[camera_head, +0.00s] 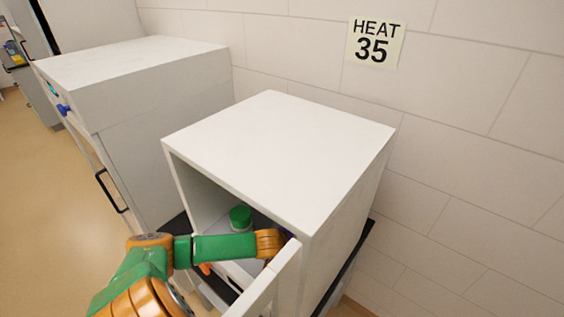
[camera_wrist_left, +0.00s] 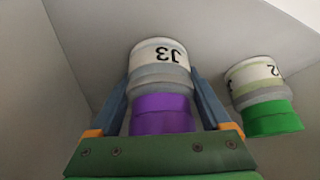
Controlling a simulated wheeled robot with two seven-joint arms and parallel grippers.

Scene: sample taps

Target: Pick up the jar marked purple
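The jar with a purple lid, marked J3 (camera_wrist_left: 163,78), is in the middle of the left wrist view, where its label reads upside down. The fingers of my left gripper (camera_wrist_left: 160,90) lie one on each side of it, with the purple lid towards the palm. Their tips are very near the jar's sides, and I cannot tell whether they touch it. In the head view the purple jar is hidden and my left gripper is out of sight inside the open cabinet (camera_head: 280,145), behind its front. My right gripper is in neither view.
A jar with a green lid (camera_wrist_left: 268,102) stands beside the purple one, with a gap between; its green lid also shows in the head view (camera_head: 240,217). The cabinet's open door (camera_head: 268,285) is close to my left arm. A second cabinet (camera_head: 150,100) stands left, a wall behind.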

